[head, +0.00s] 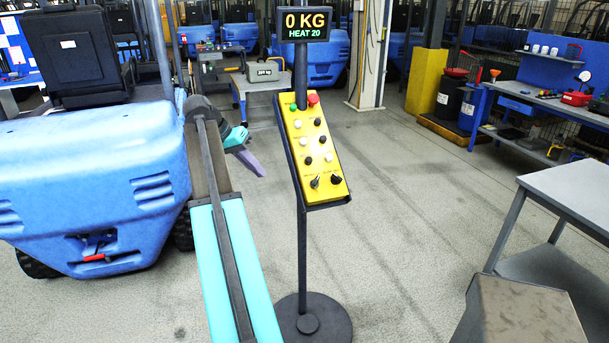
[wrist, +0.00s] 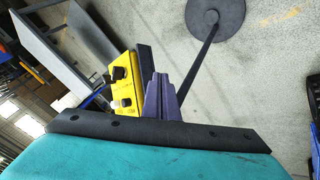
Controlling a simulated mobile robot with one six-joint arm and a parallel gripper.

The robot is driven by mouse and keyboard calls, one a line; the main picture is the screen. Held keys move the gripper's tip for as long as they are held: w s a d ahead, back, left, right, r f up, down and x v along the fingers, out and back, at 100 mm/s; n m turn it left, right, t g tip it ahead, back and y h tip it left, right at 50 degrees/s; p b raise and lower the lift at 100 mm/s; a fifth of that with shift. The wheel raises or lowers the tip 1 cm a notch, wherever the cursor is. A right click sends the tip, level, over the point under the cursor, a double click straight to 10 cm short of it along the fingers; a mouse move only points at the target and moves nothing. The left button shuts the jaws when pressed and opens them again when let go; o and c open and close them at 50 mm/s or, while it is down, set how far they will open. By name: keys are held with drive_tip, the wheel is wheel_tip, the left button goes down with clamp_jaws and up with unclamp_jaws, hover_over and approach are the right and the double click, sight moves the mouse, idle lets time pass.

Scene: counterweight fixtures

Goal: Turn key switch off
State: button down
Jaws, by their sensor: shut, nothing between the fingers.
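A yellow control box (head: 314,150) is mounted tilted on a dark post, with two small dark switches at its lower end. The lower left switch (head: 315,181) and lower right switch (head: 336,179) are too small to tell surely which is the key switch. The wrist view shows the box (wrist: 125,88) with two dark knobs (wrist: 119,73) on its face. My gripper (head: 262,172) is left of the box, its purple fingers together and empty, apart from the switches. In the wrist view the fingers (wrist: 159,76) appear beside the box's dark edge.
A display (head: 304,24) above the box reads 0 KG, HEAT 20. The post stands on a round base (head: 312,320). A blue forklift (head: 90,190) is at left and a grey table (head: 575,195) at right. Open floor lies between the post and table.

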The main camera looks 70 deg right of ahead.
drive_tip(key=s+d+r+m, duration=0.1)
drive_tip(key=s+d+r, duration=0.1)
drive_tip(key=s+r, duration=0.2)
wheel_tip(320, 180, up, 3)
drive_tip(key=shift+s+f+m, duration=0.1)
drive_tip(key=shift+s+m, duration=0.25)
drive_tip(key=shift+m, duration=0.05)
drive_tip(key=shift+f, duration=0.1)
drive_tip(key=p, duration=0.3)
approach(313, 183)
wheel_tip(313, 183, down, 3)
drive_tip(key=w+d, duration=0.2)
drive_tip(key=s+f+p, duration=0.1)
drive_tip(key=s, duration=0.1)
drive_tip(key=shift+s+d+f, duration=0.2)
drive_tip(key=shift+s+d, duration=0.05)
drive_tip(key=shift+s+d+f+p, duration=0.15)
drive_tip(key=shift+s+f+p, duration=0.25)
drive_tip(key=shift+s, duration=0.3)
